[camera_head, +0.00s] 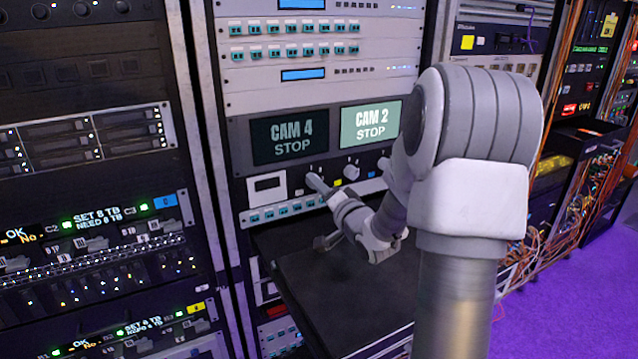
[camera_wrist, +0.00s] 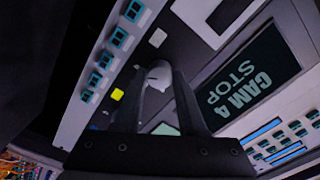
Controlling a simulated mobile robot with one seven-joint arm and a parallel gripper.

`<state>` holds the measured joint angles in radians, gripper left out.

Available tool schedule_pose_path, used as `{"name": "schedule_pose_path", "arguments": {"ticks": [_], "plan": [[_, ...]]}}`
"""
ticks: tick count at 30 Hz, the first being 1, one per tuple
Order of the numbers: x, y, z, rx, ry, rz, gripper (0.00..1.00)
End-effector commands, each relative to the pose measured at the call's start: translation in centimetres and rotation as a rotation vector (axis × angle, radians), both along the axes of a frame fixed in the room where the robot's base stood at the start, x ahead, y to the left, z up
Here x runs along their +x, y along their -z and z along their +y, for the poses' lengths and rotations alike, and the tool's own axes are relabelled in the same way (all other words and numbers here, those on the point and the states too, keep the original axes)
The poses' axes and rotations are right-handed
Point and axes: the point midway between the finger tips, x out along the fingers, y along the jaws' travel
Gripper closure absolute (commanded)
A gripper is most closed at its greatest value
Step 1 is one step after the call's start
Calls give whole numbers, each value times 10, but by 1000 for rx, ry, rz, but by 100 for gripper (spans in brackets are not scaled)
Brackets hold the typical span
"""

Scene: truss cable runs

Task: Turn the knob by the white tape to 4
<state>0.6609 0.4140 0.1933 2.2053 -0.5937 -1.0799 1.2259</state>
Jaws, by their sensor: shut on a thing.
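A dark panel carries several knobs in a row below two screens. A small white tape square (camera_head: 299,192) is at the left of the row; it also shows in the wrist view (camera_wrist: 157,38). The light grey knob beside it (camera_wrist: 158,76) sits between the fingers of my gripper (camera_wrist: 155,84), which is shut on it. In the head view my gripper (camera_head: 317,182) covers most of this knob. Its pointer and scale cannot be read. The left screen (camera_head: 290,136) is dark and reads "CAM 4 STOP". The right screen (camera_head: 371,124) is bright and reads "CAM 2 STOP".
A second knob (camera_head: 352,171) stands to the right, with yellow tape (camera_head: 337,183) by it. Teal buttons (camera_head: 290,209) line the strip below. A black shelf (camera_head: 300,265) juts out under my arm. Orange cables hang at the right above purple floor (camera_head: 570,290).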

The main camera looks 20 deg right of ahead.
Motion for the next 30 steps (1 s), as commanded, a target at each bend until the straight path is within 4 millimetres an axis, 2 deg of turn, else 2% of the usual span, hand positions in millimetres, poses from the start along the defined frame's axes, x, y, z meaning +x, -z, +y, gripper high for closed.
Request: {"name": "schedule_pose_path", "arguments": {"ticks": [20,21,25,30], "plan": [[0,1,0,58,0,4,100],[0,1,0,58,0,4,53],[0,1,0,57,0,4,30],[0,0,0,56,1,3,30]]}}
